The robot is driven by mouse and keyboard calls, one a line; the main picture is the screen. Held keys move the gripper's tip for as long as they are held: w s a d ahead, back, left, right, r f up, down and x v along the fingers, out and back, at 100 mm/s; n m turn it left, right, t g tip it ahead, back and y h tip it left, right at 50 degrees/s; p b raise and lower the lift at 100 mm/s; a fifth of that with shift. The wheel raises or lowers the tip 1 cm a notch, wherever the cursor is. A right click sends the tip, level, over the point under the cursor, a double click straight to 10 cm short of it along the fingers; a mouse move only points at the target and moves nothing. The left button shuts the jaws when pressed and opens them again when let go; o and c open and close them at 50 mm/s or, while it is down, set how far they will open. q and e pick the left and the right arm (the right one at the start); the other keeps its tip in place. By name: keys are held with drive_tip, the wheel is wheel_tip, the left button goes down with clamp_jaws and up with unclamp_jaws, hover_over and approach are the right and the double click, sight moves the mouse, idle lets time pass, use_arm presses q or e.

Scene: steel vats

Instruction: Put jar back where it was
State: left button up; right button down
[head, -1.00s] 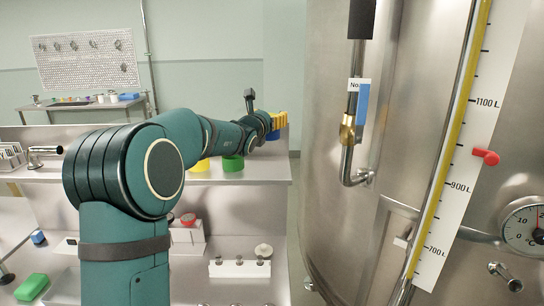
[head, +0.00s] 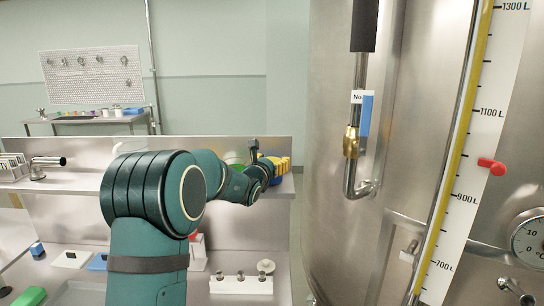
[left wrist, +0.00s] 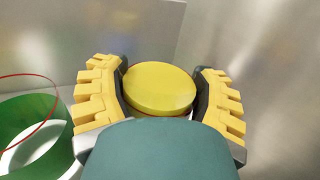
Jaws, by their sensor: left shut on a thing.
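A jar with a round yellow lid (left wrist: 160,88) sits between the fingers of my left gripper (left wrist: 160,95) in the left wrist view. The gripper is shut on it; the jar's body is mostly hidden below the lid and behind my wrist. In the head view the left gripper (head: 282,165) is at the right end of the upper steel shelf (head: 255,200), low over its surface. I cannot tell whether the jar touches the shelf. My right gripper is not in view.
A green round thing (left wrist: 30,125) with a thin red loop stands left of the gripper. A large steel vat (head: 335,120) rises close to the right of the shelf. A lower shelf holds a white rack (head: 240,285). A back table (head: 85,120) stands by the wall.

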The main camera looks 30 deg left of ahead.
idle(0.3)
use_arm(q)
drive_tip(key=o, duration=1.2)
drive_tip(key=shift+r, duration=0.1)
drive_tip(key=s, duration=0.4)
drive_tip(key=s+d, duration=0.1)
drive_tip(key=s, duration=0.3)
drive_tip(key=s+d, duration=0.1)
drive_tip(key=s, duration=0.3)
drive_tip(key=shift+d, duration=0.15)
